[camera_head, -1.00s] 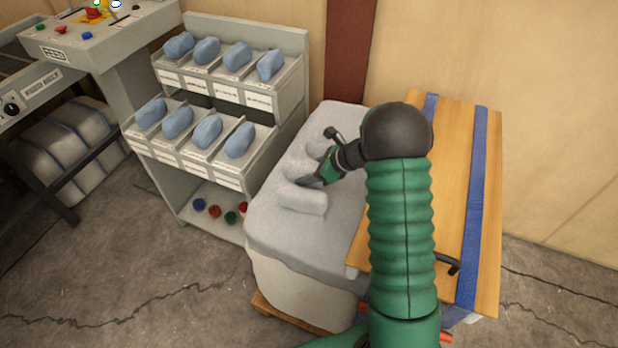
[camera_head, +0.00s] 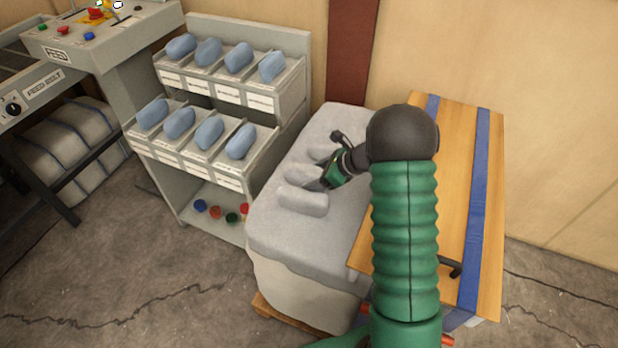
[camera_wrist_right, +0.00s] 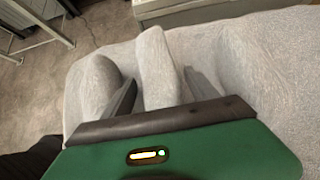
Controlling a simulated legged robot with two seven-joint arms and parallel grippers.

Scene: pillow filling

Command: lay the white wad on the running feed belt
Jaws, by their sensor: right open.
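Three pale grey-white wads lie side by side on top of a padded block. In the head view they are the front wad (camera_head: 303,202), the middle wad (camera_head: 301,173) and the back wad (camera_head: 321,151). My right gripper (camera_head: 323,183) is open at the right end of the middle wad. In the wrist view, the middle wad (camera_wrist_right: 157,62) shows between the two fingers of my right gripper (camera_wrist_right: 162,95); I cannot tell whether they touch it. The feed belt (camera_head: 20,65) shows partly at the far left; I cannot tell whether it runs. My left gripper is out of view.
A grey rack (camera_head: 300,100) with several blue bundles stands between the belt and the padded block (camera_head: 270,237). A control box (camera_head: 100,40) with buttons stands by the belt. A wooden board (camera_head: 450,180) with blue straps lies to the right, partly behind my arm.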

